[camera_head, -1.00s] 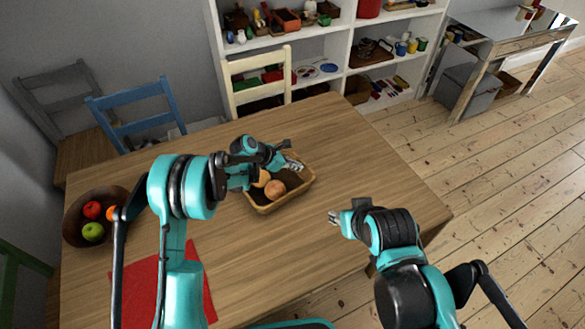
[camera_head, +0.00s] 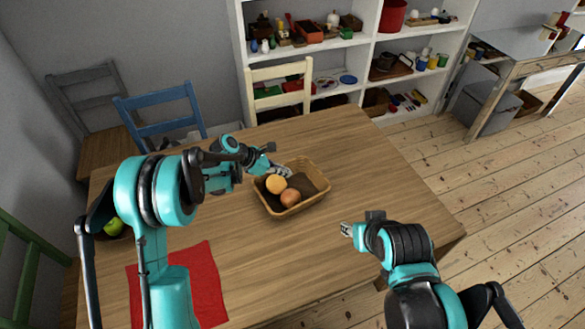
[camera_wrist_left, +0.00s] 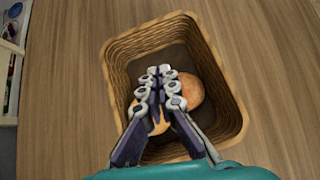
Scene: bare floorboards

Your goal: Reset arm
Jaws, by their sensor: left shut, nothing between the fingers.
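My left gripper (camera_head: 279,170) is shut and empty, over the back-left rim of a wicker basket (camera_head: 283,211) on the wooden table. In the left wrist view the left gripper (camera_wrist_left: 160,80) points down above the basket (camera_wrist_left: 116,66). An orange fruit (camera_head: 276,184) and a reddish-brown round fruit (camera_head: 290,198) lie in the basket. The reddish one also shows in the left wrist view (camera_wrist_left: 190,92), partly behind the fingers. My right gripper (camera_head: 346,229) is near the table's right front edge, away from the basket; its fingers are too small to judge.
A bowl with a green apple (camera_head: 114,226) at the table's left is mostly hidden by my left arm. A red cloth (camera_head: 205,285) lies at the front left. Blue (camera_head: 160,112) and cream chairs (camera_head: 280,88) stand behind the table. The table's right part is clear.

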